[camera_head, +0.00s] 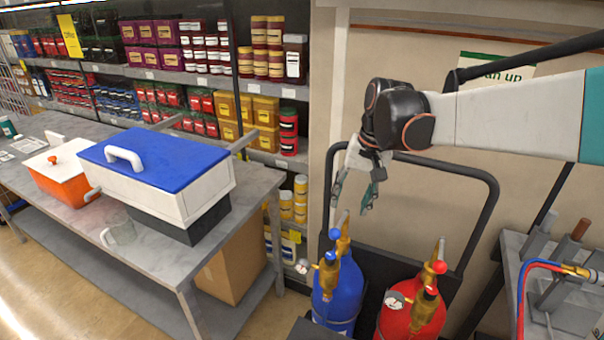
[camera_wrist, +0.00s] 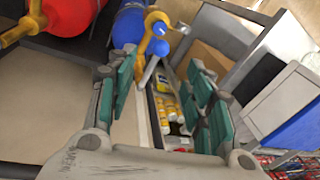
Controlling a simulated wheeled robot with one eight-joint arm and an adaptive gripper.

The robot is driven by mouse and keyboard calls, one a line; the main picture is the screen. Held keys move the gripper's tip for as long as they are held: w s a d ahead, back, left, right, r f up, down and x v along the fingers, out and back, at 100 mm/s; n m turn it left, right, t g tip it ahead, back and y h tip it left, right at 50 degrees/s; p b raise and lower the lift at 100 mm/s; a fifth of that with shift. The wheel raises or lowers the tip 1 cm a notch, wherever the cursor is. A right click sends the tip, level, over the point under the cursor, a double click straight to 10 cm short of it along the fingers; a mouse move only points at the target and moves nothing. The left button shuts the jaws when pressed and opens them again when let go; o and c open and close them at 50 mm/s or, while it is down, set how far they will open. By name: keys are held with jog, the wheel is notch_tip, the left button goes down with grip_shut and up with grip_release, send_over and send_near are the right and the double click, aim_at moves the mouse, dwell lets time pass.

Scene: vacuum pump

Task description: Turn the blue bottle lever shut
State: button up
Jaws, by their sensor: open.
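The blue bottle (camera_head: 341,295) stands upright in a dark cart, with a brass valve and blue knobs on top. Its pale grey lever (camera_head: 342,219) points upward beside the upper blue knob. My gripper (camera_head: 354,200) is open and empty just above the lever, fingers pointing down. In the wrist view the blue bottle (camera_wrist: 128,27) is at the top, and the grey lever (camera_wrist: 149,72) reaches into the gap between the open fingers of my gripper (camera_wrist: 163,85). I cannot tell whether a finger touches it.
A red bottle (camera_head: 396,318) with its own brass valve stands close on the right. The cart's black handle (camera_head: 483,177) arches behind. A table (camera_head: 262,184) with a blue-lidded box (camera_head: 160,160) is at left. Grey equipment (camera_head: 565,310) with hoses is at right.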

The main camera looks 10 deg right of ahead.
aim_at(336, 229)
jog(key=shift+m, duration=0.3)
jog(key=w+f, duration=0.1)
jog(key=f, duration=0.3)
jog(key=w+a+f+b, duration=0.1)
jog(key=f, duration=0.3)
jog(key=w+a+f+b, duration=0.1)
jog(key=f, duration=0.4)
jog(key=shift+w, duration=0.2)
grip_shut()
